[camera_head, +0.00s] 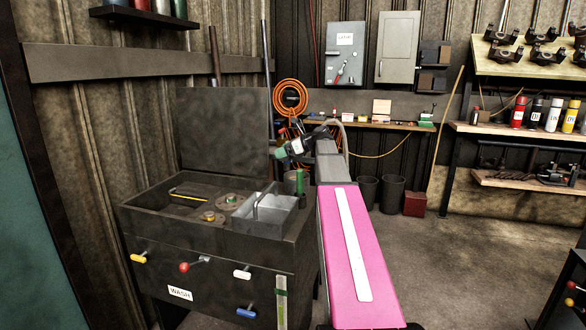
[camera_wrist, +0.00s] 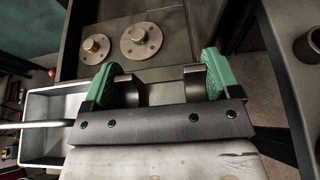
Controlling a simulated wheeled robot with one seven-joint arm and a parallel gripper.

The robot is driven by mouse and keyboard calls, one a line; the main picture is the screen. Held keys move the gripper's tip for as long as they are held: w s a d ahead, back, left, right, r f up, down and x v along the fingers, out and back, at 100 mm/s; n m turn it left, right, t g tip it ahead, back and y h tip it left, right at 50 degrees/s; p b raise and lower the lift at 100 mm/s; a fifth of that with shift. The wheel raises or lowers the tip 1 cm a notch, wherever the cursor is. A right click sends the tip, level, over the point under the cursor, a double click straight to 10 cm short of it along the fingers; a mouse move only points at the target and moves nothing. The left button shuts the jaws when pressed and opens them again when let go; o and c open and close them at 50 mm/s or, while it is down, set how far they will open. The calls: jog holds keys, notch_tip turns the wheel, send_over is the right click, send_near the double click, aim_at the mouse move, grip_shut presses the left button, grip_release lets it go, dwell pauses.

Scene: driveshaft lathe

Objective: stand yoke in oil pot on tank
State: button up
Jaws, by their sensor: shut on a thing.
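My gripper (camera_head: 294,149) hangs over the back right of the wash tank (camera_head: 215,255), above its rim. In the wrist view its two green fingers (camera_wrist: 158,82) are apart, with a dark metal yoke (camera_wrist: 128,90) between them. Only two curved parts of the yoke show; the rest is hidden by the gripper. A dark, round-mouthed cup (camera_wrist: 314,42) at the right edge of the wrist view, cut off by the frame, may be the oil pot; I cannot tell. A green upright cylinder (camera_head: 300,182) shows below the gripper at the tank's back right corner.
A grey basket (camera_head: 285,221) with a handle sits on the tank's right side. Two round flanges (camera_head: 208,217) lie left of it. The tank's raised lid (camera_head: 222,130) stands behind. A workbench (camera_head: 370,125) runs along the back wall, and open floor (camera_head: 465,260) lies right.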

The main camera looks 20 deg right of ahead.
jog(key=s+d+f, duration=0.1)
jog(key=d+f, duration=0.2)
jog(key=f, duration=0.3)
jog(key=shift+s+d+f, duration=0.15)
jog(key=shift+d+f, duration=0.05)
jog(key=shift+d, duration=0.15)
jog(key=shift+f, duration=0.55)
jog(key=o, duration=1.1)
jog(key=shift+c, duration=0.2)
jog(key=r+v, duration=0.1)
jog(key=v, duration=1.1)
